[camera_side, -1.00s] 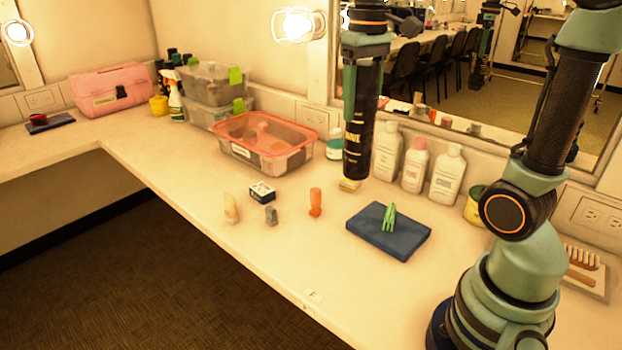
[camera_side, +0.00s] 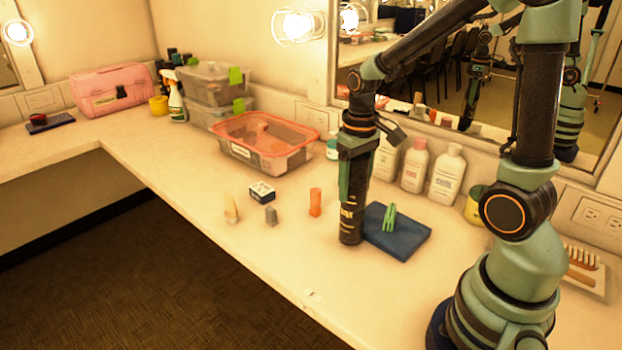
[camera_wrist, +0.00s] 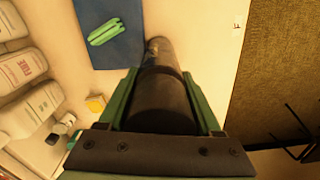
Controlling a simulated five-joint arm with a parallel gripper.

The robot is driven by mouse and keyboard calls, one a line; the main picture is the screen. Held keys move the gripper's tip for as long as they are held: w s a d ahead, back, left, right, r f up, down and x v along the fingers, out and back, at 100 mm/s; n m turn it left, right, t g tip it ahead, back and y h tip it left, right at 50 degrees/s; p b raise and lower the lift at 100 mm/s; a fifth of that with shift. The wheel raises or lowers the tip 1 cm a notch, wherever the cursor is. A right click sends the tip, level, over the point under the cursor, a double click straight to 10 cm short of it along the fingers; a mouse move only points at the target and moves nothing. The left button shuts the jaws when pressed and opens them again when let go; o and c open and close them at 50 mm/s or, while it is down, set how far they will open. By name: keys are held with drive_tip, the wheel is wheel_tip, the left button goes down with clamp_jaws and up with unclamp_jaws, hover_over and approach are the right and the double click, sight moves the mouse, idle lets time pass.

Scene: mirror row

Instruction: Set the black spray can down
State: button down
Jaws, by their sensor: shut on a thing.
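The black spray can (camera_side: 350,225) is upright in my gripper (camera_side: 354,185), whose fingers lie along both its sides. In the side view its bottom end is at or just above the counter, just left of the dark blue folded cloth (camera_side: 405,242); I cannot tell whether it touches the counter. In the wrist view the can (camera_wrist: 165,75) runs away from the camera between the teal fingers of my gripper (camera_wrist: 165,100). The fingers are shut on it.
Green clips (camera_side: 389,217) lie on the cloth. An orange tube (camera_side: 315,202), a grey piece (camera_side: 271,215) and a small box (camera_side: 262,192) stand to the left. The counter's front edge is near; counter in front is clear.

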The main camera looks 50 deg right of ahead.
drive_tip(key=shift+f, duration=0.5)
drive_tip(key=shift+f, duration=0.15)
drive_tip(key=shift+c, duration=0.3)
unclamp_jaws()
